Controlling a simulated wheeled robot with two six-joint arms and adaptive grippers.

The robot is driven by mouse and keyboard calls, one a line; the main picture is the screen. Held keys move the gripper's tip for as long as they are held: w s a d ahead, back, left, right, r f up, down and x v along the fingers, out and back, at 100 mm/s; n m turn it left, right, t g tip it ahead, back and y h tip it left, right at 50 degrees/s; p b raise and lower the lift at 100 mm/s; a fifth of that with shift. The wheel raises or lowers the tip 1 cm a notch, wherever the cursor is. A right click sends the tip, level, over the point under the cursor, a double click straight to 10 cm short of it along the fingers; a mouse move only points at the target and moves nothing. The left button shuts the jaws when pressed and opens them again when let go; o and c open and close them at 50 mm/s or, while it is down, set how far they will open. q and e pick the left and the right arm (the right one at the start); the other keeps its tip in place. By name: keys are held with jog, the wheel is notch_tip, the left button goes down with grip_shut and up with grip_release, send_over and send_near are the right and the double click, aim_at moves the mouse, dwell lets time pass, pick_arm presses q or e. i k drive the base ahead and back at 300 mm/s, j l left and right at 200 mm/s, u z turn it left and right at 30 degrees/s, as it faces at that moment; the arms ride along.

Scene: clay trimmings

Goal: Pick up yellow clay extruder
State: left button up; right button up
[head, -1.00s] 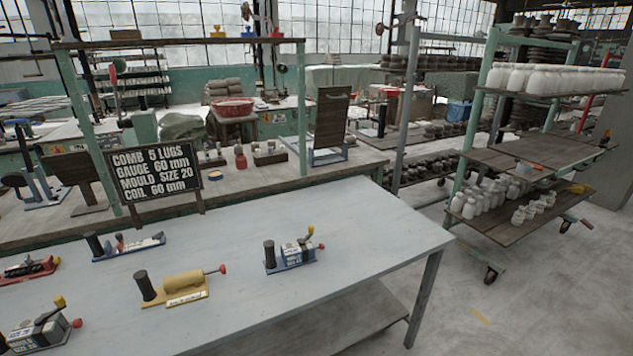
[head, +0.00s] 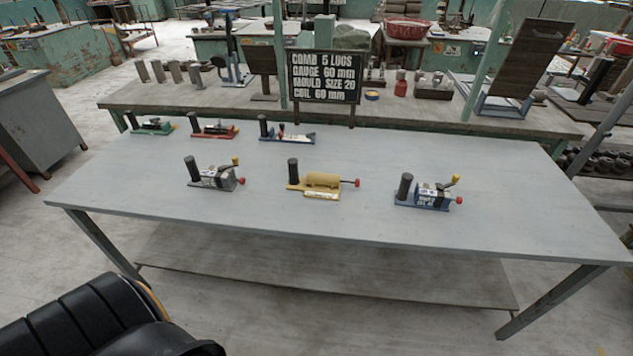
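A black part of my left arm shows at the lower left, in front of the table and well short of the extruder. Its fingertips do not show. My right gripper is not in the head view.
On the grey table (head: 250,225), a grey tool (head: 217,178) stands left of the extruder and a blue tool (head: 428,195) right of it. Green (head: 152,127), red (head: 214,130) and blue-based (head: 287,135) tools line the back. A black sign (head: 324,77) stands behind. The front strip is clear.

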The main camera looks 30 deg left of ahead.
aim_at(315, 185)
jog(key=i+l+u, duration=0.15)
jog(key=l+u, duration=1.15)
